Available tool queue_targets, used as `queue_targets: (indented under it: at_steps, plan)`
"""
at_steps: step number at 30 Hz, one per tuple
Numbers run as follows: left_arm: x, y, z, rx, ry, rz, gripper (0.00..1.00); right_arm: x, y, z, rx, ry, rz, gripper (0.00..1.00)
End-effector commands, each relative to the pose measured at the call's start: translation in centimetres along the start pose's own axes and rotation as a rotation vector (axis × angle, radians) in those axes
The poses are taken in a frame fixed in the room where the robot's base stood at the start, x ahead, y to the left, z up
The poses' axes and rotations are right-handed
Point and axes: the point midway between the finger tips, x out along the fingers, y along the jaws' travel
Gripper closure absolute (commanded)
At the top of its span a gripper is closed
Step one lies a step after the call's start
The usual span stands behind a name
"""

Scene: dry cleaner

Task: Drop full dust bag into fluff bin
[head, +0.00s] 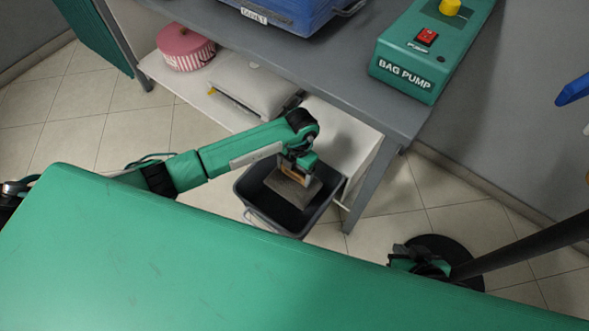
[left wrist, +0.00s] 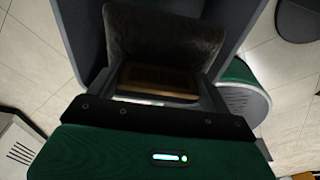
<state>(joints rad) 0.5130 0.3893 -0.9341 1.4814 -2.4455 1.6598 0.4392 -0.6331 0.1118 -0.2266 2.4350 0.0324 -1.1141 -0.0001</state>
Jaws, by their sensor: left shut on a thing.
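My left gripper (head: 298,168) reaches in from the left and is shut on the dust bag (head: 290,193), a grey-brown bag with a tan collar. The bag hangs tilted over the mouth of the fluff bin (head: 245,192), a dark grey open bin on the floor. In the left wrist view the bag (left wrist: 160,35) sits between the bin's walls (left wrist: 77,35), its collar near the fingers. How far it is below the rim is unclear. My right gripper (head: 422,264) seems to be the green and black part at lower right, partly hidden; its jaws cannot be made out.
A grey table holds a green bag pump (head: 425,50) and a blue case (head: 290,12). Its lower shelf, beside the bin, carries a pink striped round box (head: 185,48) and a pale cushion-like thing (head: 250,85). A dark pole with a round base (head: 465,260) stands at right.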

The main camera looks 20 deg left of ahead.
Motion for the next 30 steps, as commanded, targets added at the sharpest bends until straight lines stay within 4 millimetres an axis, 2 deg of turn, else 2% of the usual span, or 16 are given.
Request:
queue_targets:
  at_steps: [9, 10, 12, 21, 30]
  plan:
    - [0.0, 0.0, 0.0, 0.0, 0.0, 0.0, 0.56, 0.1, -0.1, -0.1, 0.0, 0.007, -0.003, 1.0]
    - [0.0, 0.0, 0.0, 0.0, 0.0, -0.001, 0.13, 0.1, -0.1, -0.1, 0.0, 0.007, -0.003, 1.0]
    - [0.0, 0.0, 0.0, 0.0, 0.0, -0.001, 0.0, 0.1, -0.1, 0.0, 0.0, 0.006, -0.003, 1.0]
    - [-0.3, 0.0, 0.0, 0.0, 0.0, 0.0, 0.0, -0.2, -0.1, -0.3, -0.001, 0.007, -0.003, 1.0]
    - [-3.7, 0.0, -0.6, 0.0, 0.0, 0.0, 0.0, -2.4, -0.3, -2.1, -0.001, 0.007, -0.003, 1.0]
